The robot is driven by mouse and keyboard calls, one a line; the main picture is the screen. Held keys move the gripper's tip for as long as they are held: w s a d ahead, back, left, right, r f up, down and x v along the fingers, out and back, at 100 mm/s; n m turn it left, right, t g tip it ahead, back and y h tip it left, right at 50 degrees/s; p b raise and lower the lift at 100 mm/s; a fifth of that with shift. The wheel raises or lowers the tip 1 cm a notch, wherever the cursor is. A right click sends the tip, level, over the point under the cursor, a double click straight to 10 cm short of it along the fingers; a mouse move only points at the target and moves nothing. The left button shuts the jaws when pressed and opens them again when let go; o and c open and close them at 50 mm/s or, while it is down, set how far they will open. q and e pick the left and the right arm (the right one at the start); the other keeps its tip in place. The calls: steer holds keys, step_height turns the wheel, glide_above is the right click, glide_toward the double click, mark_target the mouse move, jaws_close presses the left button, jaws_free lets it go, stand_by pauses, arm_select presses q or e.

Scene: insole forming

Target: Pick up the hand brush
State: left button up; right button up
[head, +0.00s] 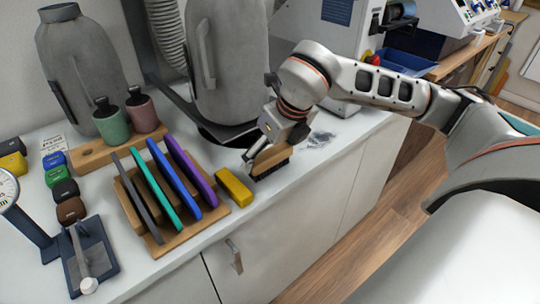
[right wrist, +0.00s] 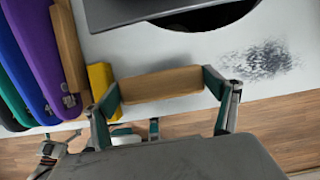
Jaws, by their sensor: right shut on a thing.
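The hand brush (head: 271,158) has a light wooden body and dark bristles on its underside. My right gripper (head: 268,150) is shut on it above the right part of the white counter, beside the yellow block. In the head view the bristles are close to the counter top; I cannot tell whether they touch it. In the right wrist view the brush's wooden body (right wrist: 160,84) spans between the two fingertips of the right gripper (right wrist: 162,88), its bristles hidden there.
A yellow block (head: 234,187) lies left of the brush. A wooden rack (head: 158,247) holds several coloured insoles. A grey smudge of dust (head: 320,139) lies right of the brush, also in the right wrist view (right wrist: 258,60). Grey canister-like machines (head: 228,60) stand behind. The counter's front edge is close.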

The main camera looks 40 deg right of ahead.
mark_target(270, 153)
arm_select(q)
steer(key=r+p, duration=0.1)
steer(key=p, duration=0.1)
steer(key=d+r+p, duration=0.1)
steer(key=p, duration=0.1)
steer(key=shift+s+r, duration=0.25)
steer(key=shift+r, duration=0.05)
arm_select(e)
step_height(270, 153, up, 20)
steer(key=shift+f, duration=0.25)
